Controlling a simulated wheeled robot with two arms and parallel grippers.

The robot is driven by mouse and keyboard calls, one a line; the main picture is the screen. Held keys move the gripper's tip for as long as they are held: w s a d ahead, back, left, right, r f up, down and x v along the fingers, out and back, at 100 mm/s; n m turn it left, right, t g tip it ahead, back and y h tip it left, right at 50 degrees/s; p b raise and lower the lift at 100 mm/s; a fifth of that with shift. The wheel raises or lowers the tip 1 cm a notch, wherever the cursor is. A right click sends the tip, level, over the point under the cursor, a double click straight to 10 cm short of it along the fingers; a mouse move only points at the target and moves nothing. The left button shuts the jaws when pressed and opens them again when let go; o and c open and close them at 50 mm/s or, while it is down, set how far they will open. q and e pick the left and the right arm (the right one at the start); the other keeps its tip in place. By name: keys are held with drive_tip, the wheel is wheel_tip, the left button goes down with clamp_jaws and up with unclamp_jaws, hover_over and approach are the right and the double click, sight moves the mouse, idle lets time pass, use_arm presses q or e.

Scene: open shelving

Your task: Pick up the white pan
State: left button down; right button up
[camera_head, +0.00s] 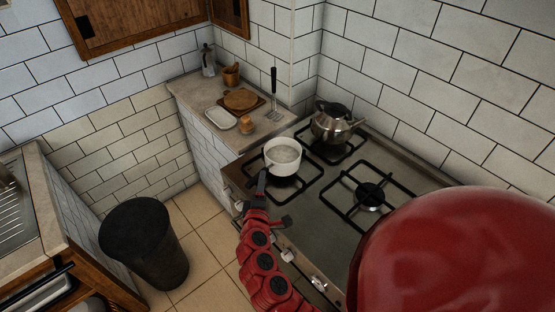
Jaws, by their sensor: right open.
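The white pan (284,151) sits on the front left burner of the stove in the head view. Its dark handle (262,181) appears to point toward the front edge. My right gripper (268,208) is at the stove's front edge, close to the handle end. It is open, and I cannot tell whether its fingers are around the handle or touching it. My left gripper is not in view.
A metal kettle (330,124) stands on the burner behind the pan. Left of the stove, a counter (189,88) holds boards, a tray (221,118) and a moka pot (208,60). A black bin (146,245) stands on the floor.

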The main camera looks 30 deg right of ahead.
sight(272, 168)
drive_tip(key=p+x, duration=0.2)
drive_tip(key=x, duration=0.2)
drive_tip(key=shift+w+d+f, duration=0.1)
drive_tip(key=shift+w+d, duration=0.05)
drive_tip(key=shift+w, duration=0.25)
drive_tip(key=shift+w+d+f, duration=0.25)
drive_tip(key=shift+w+d, duration=0.05)
drive_tip(key=shift+w, duration=0.1)
drive_tip(key=shift+c, duration=0.3)
clamp_jaws()
idle(0.6)
